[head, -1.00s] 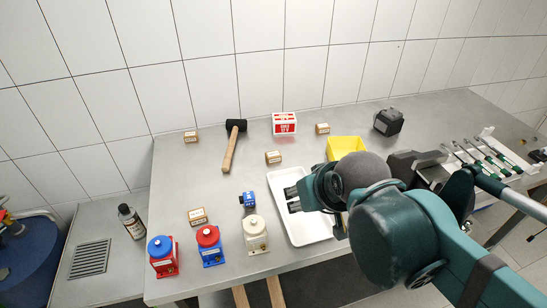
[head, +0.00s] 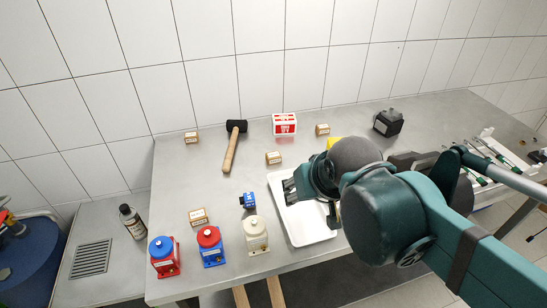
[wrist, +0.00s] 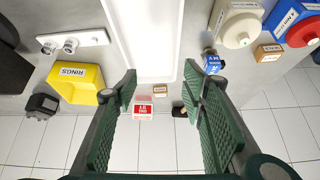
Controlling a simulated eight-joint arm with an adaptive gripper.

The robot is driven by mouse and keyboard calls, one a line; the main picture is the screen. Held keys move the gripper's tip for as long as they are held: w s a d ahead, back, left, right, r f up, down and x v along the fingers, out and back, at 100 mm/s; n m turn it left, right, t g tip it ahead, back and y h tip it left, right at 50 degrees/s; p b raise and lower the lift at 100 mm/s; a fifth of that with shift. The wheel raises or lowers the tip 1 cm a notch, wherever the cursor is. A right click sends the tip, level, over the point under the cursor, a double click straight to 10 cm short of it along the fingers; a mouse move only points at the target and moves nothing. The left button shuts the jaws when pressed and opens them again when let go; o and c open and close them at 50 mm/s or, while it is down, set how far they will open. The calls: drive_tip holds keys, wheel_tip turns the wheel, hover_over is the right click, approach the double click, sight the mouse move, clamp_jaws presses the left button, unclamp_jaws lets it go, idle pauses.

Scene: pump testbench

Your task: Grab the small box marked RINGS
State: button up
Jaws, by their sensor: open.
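Several small brown boxes with white labels stand on the bench: one near the wall at left (head: 191,137), one right of the red-and-white box (head: 322,129), one in the middle (head: 273,158) and one behind the pumps (head: 198,216). Their labels are too small to read in the head view. In the wrist view, RINGS reads clearly on a yellow bin (wrist: 78,82), which is mostly hidden behind my arm in the head view (head: 333,142). My gripper (head: 288,190) is open and empty above the white tray (head: 312,225); its spread fingers fill the lower wrist view (wrist: 160,78).
A small blue part (head: 248,200) lies beside the tray. A hammer (head: 232,145) and the red-and-white box (head: 284,124) lie toward the wall.

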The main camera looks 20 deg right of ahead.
drive_tip(key=w+r+m+g+p, duration=0.2)
drive_tip(key=w+r+m+p, duration=0.15)
drive_tip(key=w, duration=0.45)
drive_tip(key=m+g+h+p, duration=0.4)
drive_tip(key=m+p, duration=0.5)
drive_tip(key=m, duration=0.4)
hover_over(267, 156)
drive_tip(key=a, duration=0.1)
wheel_tip(267, 156, down, 8)
drive_tip(key=shift+w+a+f+g, duration=0.15)
drive_tip(key=shift+f+g, duration=0.15)
drive_tip(key=shift+f, duration=0.15)
drive_tip(key=shift+f, duration=0.1)
drive_tip(key=shift+x, duration=1.15)
drive_tip(key=shift+f, duration=0.15)
